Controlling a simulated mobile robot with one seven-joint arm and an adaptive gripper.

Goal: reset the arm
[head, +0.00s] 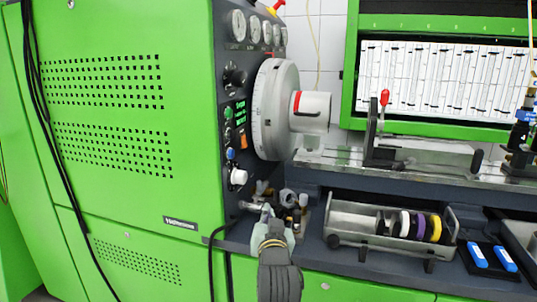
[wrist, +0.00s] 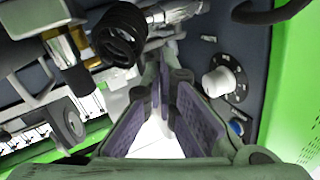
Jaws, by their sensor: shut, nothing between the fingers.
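My gripper (head: 267,212) shows low in the middle of the head view, in front of the bench's front edge and near a cluster of metal fittings. In the wrist view my gripper (wrist: 161,78) has its purple-padded fingers meeting towards the tips, with nothing held between them. Pale floor or wall shows in the gap nearer the palm. In the head view, the dark wrist joint of my arm fills the bottom middle and hides part of the bench front.
The green testbench cabinet (head: 110,190) stands left, with a large grey drive wheel (head: 275,108). Metal fittings (head: 292,200) lie close behind my gripper. A metal tray (head: 350,222) with several rings and two blue items (head: 477,255) lie right. A white knob (wrist: 219,82) is beside the fingers.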

